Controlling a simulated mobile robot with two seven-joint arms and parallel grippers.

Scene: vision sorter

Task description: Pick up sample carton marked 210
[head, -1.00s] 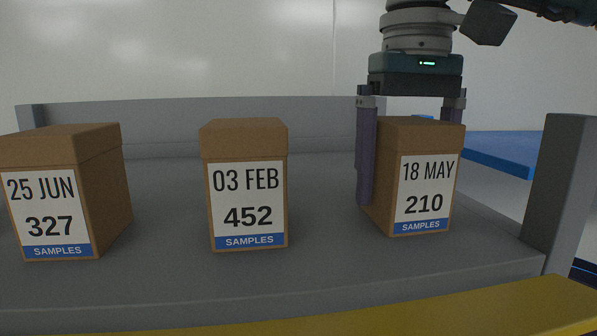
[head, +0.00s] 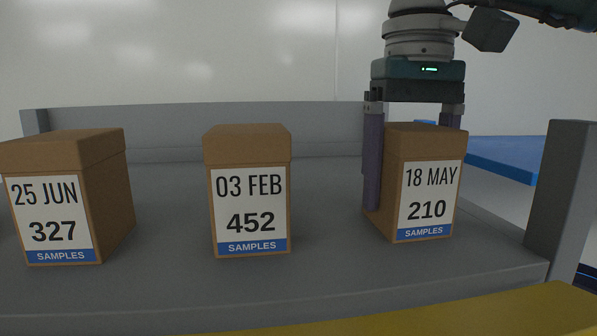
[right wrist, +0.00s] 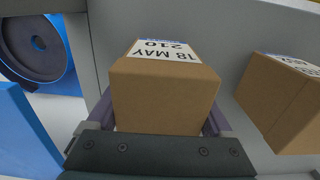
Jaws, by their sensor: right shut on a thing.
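The sample carton marked 210 (head: 428,200) is a brown box with a white label reading 18 MAY and a blue SAMPLES band. It is at the right end of the grey shelf in the head view, upright. My right gripper (head: 413,190) comes down from above with one finger on each side of the carton, shut on it. In the right wrist view the same carton (right wrist: 163,95) fills the space between the fingers (right wrist: 160,122). I cannot tell whether its base touches the shelf. My left gripper is not in view.
Carton 452 (head: 248,200) stands mid-shelf and carton 327 (head: 65,200) stands at the left, both on the grey shelf (head: 330,270). A grey post (head: 560,195) rises at the shelf's right end. A yellow bar (head: 450,315) runs along the front.

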